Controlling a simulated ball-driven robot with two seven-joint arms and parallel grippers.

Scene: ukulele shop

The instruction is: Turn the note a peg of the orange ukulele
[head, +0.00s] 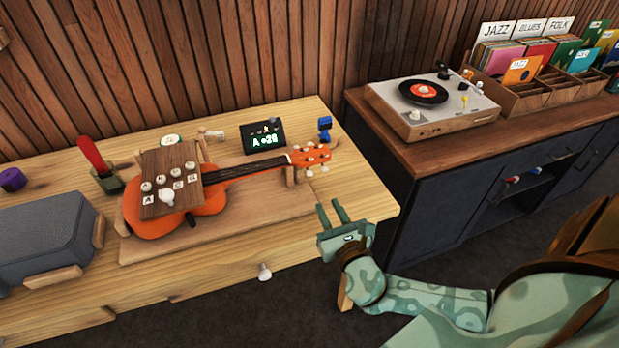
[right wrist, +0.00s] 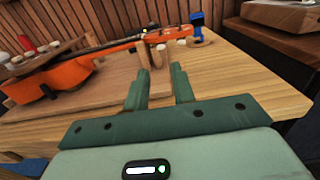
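The orange ukulele (head: 160,218) lies on a wooden board on the workbench, its neck pointing right. Its orange headstock (head: 311,156), with several pale pegs, rests by a wooden support; it also shows in the right wrist view (right wrist: 152,36). A wooden panel (head: 158,165) with several white knobs and letter labels, A at the left, sits over the body. A dark tuner display (head: 263,136) behind the neck reads A and about +20. My right gripper (head: 329,206) is open and empty, near the bench's front right corner, apart from the headstock; its fingers (right wrist: 162,70) point toward the headstock. My left gripper is not in view.
A blue object (head: 324,128) stands behind the headstock. A grey speaker-like box (head: 42,237) and a cup with a red-handled tool (head: 107,182) are at the left. A dark cabinet with a record player (head: 432,100) stands right. The bench's front right corner is clear.

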